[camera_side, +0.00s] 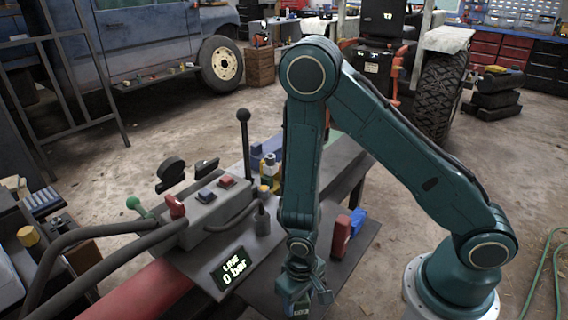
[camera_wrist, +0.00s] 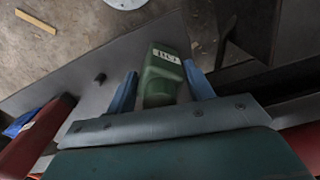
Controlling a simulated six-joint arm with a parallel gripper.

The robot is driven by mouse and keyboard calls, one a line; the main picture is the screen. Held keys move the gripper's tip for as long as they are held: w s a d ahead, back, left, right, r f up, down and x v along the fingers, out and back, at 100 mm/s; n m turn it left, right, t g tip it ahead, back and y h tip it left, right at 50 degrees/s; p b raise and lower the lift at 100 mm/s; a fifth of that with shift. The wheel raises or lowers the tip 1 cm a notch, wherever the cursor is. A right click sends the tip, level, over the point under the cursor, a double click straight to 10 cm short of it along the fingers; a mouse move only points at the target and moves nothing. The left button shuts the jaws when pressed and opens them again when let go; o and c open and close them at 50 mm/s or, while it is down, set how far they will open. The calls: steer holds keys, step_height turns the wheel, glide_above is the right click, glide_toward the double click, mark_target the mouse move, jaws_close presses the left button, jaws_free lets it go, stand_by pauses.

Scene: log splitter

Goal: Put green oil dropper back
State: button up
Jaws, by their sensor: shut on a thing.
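The green oil dropper (camera_wrist: 163,72) sits between the two blue fingers of my gripper (camera_wrist: 160,85) in the wrist view. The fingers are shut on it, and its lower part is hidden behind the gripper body. In the side view, my gripper (camera_side: 303,283) points down near the front edge of the grey bench, and the dropper (camera_side: 298,303) shows below it in dark green with a light label. I cannot tell whether the dropper touches the surface below.
A red bottle (camera_side: 341,236) and a blue object (camera_side: 357,221) stand on the bench (camera_side: 262,290) right of my gripper. A lit "0 bar" display (camera_side: 231,267), a control box with levers (camera_side: 212,205) and hoses are to the left. Small bottles (camera_side: 269,168) stand behind.

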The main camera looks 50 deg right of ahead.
steer(key=shift+f, duration=0.3)
steer(key=o, duration=1.1)
steer(key=shift+c, duration=0.2)
steer(key=shift+r, duration=0.15)
steer(key=shift+r, duration=6)
steer(key=shift+r, duration=0.1)
